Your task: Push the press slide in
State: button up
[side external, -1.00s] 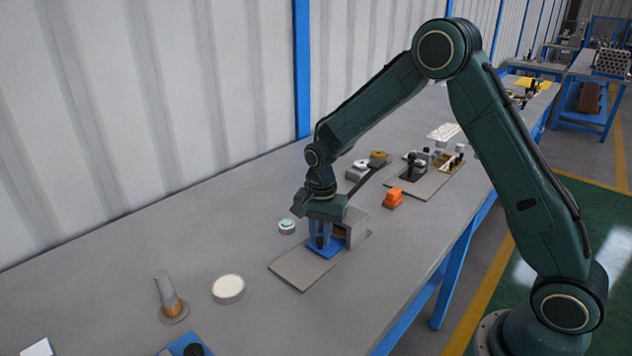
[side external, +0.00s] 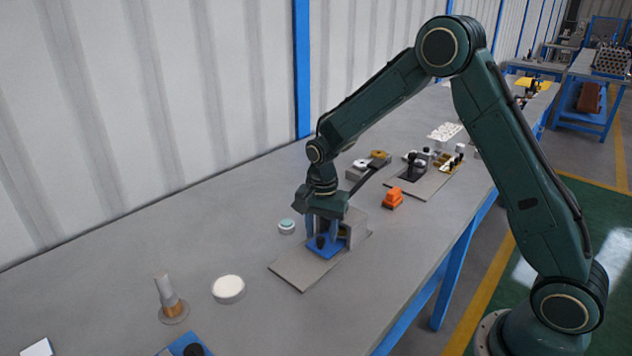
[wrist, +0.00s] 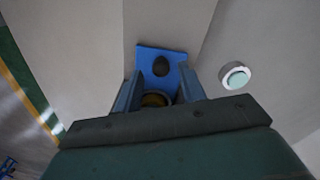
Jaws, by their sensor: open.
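The press slide is a blue plate (side external: 325,247) with a dark knob (side external: 320,241), sticking out of the grey press housing (side external: 357,227) over a grey base plate (side external: 297,270). In the wrist view the slide (wrist: 148,55) and its knob (wrist: 162,66) lie just past my fingertips. My gripper (side external: 322,231) is open and points down over the slide, on the housing side of the knob. A brass-coloured round part (wrist: 155,99) shows between the fingers in the wrist view. Whether the fingers touch the slide cannot be told.
A round button with a pale green top (side external: 287,226) stands left of the press. A white disc (side external: 228,288) and a copper-banded post (side external: 171,300) stand nearer the camera. An orange block (side external: 392,198) lies behind to the right.

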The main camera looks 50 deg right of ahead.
notch_tip(320, 180, up, 13)
dwell(0.6)
jog(key=s+a+r+n+t, duration=0.1)
jog(key=s+r+n+t, duration=0.2)
jog(key=s+r+n, duration=0.65)
jog(key=s+n+t, duration=0.2)
jog(key=s+n, duration=0.2)
jog(key=s, duration=1.4)
jog(key=shift+s+a+f+t, duration=0.15)
jog(key=shift+s+a+t, duration=0.15)
jog(key=shift+a, duration=0.1)
